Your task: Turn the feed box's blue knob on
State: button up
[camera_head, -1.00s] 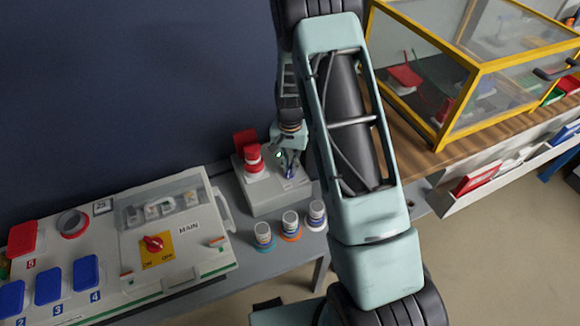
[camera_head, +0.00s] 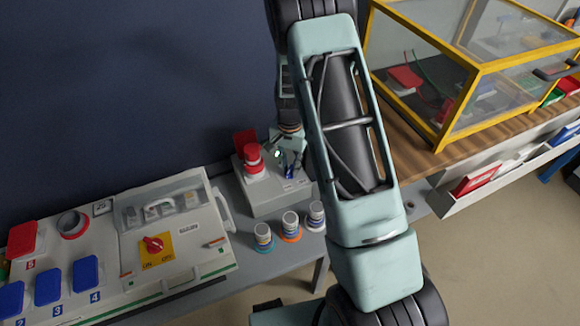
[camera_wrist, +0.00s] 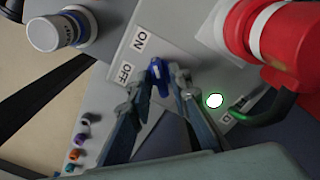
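The grey feed box (camera_head: 275,197) stands on the bench against the dark wall. Its blue knob (camera_wrist: 158,76) sits beside the ON and OFF labels in the wrist view, and also shows in the head view (camera_head: 289,172). My gripper (camera_wrist: 160,84) is at the knob, with one finger on each side of it. The fingers look spread, with a small gap beside the knob; contact is hard to make out. A lamp (camera_wrist: 215,101) on the box shines white with a green glow.
A red plug (camera_head: 252,158) stands on the box close to my gripper, with a dark cable in the wrist view. Several capped jars (camera_head: 290,226) stand in front. A switch panel (camera_head: 200,262) lies left; a yellow-framed case (camera_head: 462,100) stands right.

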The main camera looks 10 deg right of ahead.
aim_at(290, 169)
jog(key=shift+o, duration=0.4)
notch_tip(290, 169, up, 12)
dwell(0.4)
dwell(0.3)
